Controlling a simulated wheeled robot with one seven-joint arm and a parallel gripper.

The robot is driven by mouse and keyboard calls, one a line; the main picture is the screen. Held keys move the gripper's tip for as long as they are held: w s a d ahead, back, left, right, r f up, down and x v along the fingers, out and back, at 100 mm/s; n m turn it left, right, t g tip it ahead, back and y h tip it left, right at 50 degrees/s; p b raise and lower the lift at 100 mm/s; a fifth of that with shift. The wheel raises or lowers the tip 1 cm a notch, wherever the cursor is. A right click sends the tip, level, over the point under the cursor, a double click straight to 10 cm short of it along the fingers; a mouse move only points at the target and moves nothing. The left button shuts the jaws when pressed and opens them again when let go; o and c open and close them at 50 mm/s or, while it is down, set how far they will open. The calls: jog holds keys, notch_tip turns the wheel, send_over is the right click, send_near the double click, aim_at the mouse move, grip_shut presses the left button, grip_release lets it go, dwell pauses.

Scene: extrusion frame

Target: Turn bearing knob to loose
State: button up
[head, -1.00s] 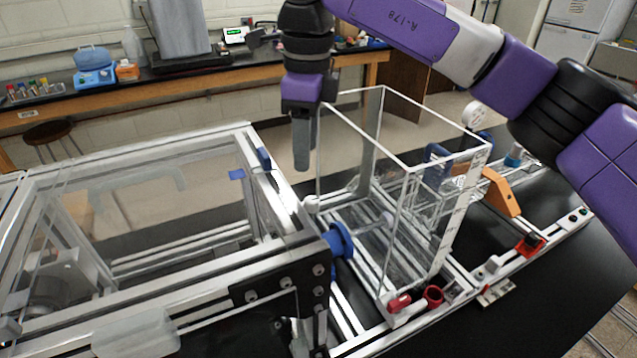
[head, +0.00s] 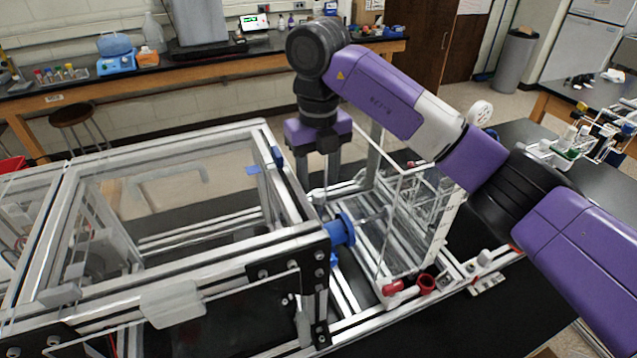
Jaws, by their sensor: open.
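A round blue knob-like part (head: 340,230) sits on a shaft at the right end of the extrusion frame (head: 290,255). I take it to be the bearing knob, but its loose or tight setting cannot be read. My gripper (head: 318,186) points down with its two fingers apart and nothing between them. It is above and behind the blue part in the picture, apart from it, beside the frame's far right corner. The lower ends of the fingers are partly hidden by the frame and clear panels.
A clear-walled tank (head: 415,215) stands just right of the blue part, partly behind my arm. Red fittings (head: 427,284) sit at its front lower corner. A clear-panelled enclosure fills the left. A bench (head: 190,78) with equipment runs along the back wall.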

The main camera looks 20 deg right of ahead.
aim_at(318, 196)
jog(key=shift+f+p, duration=0.3)
jog(key=shift+f, duration=1.05)
grip_shut()
jog(key=shift+d+f+n+b, duration=0.1)
jog(key=shift+n+b, duration=0.4)
jog(key=shift+b, duration=0.1)
jog(key=shift+n+b, duration=0.65)
jog(key=shift+n, duration=0.35)
grip_release()
